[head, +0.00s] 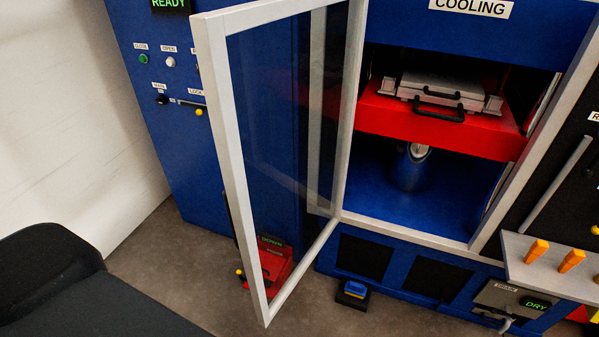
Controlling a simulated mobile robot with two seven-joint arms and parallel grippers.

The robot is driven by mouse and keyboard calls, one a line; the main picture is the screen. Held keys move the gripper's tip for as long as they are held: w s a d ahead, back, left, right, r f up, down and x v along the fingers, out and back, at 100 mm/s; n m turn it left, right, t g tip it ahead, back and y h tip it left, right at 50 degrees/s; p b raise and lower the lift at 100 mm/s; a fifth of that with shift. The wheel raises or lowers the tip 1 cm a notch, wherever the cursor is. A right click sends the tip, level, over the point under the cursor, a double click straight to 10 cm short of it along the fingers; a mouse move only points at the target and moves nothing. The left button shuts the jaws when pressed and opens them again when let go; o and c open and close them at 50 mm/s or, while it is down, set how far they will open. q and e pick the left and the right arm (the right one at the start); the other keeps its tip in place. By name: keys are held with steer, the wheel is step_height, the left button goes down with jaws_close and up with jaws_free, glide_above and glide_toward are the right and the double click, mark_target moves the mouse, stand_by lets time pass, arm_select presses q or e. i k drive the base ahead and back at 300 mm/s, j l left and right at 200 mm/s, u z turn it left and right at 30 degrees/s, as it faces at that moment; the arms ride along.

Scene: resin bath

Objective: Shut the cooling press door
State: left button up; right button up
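The cooling press door (236,167) is a tall glass panel in a pale metal frame. It stands open, swung out toward me from the left side of the press opening. The blue cooling press (565,25) has a "COOLING" label at its top. Inside it, a red platen (440,126) carries a metal mould (440,90) with black handles. A metal cylinder (411,168) stands under the platen. Neither of my grippers shows in the head view.
A blue control panel (165,105) with a "READY" display stands behind the door. A red unit (272,255) and a blue pedal (353,292) are on the floor near the door's lower edge. A shelf with orange-handled tools (571,260) is at right. Floor (165,275) shows left of the door.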

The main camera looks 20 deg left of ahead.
mark_target(210, 29)
steer(key=j+z, duration=0.2)
steer(key=j, duration=0.35)
steer(key=j+z, duration=0.15)
steer(key=j, duration=0.4)
steer(key=j+z, duration=0.2)
steer(key=j, duration=0.3)
steer(key=k+j+z, duration=0.15)
steer(key=j, duration=0.35)
steer(key=k+j+z, duration=0.2)
steer(key=j, duration=0.35)
steer(key=k+j+z, duration=0.1)
steer(key=k+j, duration=0.15)
steer(key=k+j+z, duration=0.1)
steer(key=k, duration=0.3)
steer(key=i+l, duration=0.3)
steer(key=i, duration=0.1)
